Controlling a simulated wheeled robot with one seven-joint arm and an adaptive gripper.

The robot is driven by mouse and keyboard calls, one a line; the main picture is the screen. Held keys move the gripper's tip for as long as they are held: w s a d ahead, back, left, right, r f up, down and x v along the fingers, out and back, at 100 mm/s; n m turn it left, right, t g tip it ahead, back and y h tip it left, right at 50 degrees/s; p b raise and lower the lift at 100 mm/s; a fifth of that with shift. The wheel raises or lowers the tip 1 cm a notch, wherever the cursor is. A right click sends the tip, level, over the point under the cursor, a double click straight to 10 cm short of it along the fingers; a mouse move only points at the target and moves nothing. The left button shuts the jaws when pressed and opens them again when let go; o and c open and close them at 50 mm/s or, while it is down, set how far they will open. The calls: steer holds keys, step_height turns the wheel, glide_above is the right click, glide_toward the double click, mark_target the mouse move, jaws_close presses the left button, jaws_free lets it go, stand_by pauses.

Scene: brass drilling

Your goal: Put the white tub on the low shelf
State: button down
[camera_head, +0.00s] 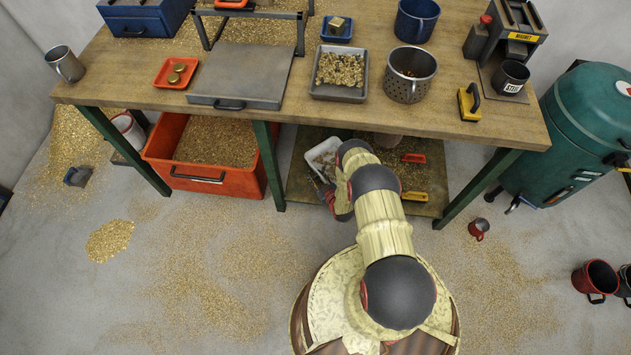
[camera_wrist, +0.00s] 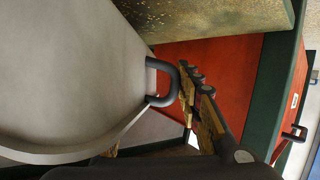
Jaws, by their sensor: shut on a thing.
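The white tub (camera_head: 322,155) shows in the head view over the left part of the low shelf (camera_head: 301,187), under the workbench, with pale scraps inside. I cannot tell whether it rests on the shelf or hangs just above it. My gripper (camera_head: 333,197) is at the tub's near side, partly hidden by my arm. In the wrist view the tub's pale wall (camera_wrist: 70,75) fills the left, with a dark handle (camera_wrist: 165,83) at its right edge. My gripper (camera_wrist: 160,125) is shut on the tub beside this handle; its exact grip is partly hidden.
An orange bin (camera_head: 215,187) of brass chips stands left of the shelf, past a green table leg (camera_head: 268,165). A red item (camera_head: 413,158) and a yellow-handled item (camera_head: 414,196) lie on the shelf's right part. The bench top (camera_head: 430,123) overhangs the shelf.

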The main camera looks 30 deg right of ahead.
steer(key=shift+w+d+f+b, duration=0.15)
steer(key=shift+w+f+b, duration=0.15)
steer(key=shift+w+f, duration=0.3)
steer(key=shift+w+d+f+b, duration=0.15)
steer(key=shift+w+f+b, duration=0.1)
steer(key=shift+w+f, duration=0.3)
steer(key=f+b, duration=0.1)
steer(key=f, duration=0.2)
steer(key=shift+w+f+b, duration=0.2)
steer(key=shift+b, duration=0.15)
steer(key=shift+r, duration=0.1)
steer(key=c, duration=1.2)
jaws_free()
steer(key=shift+s+f, duration=0.1)
steer(key=shift+f, duration=0.15)
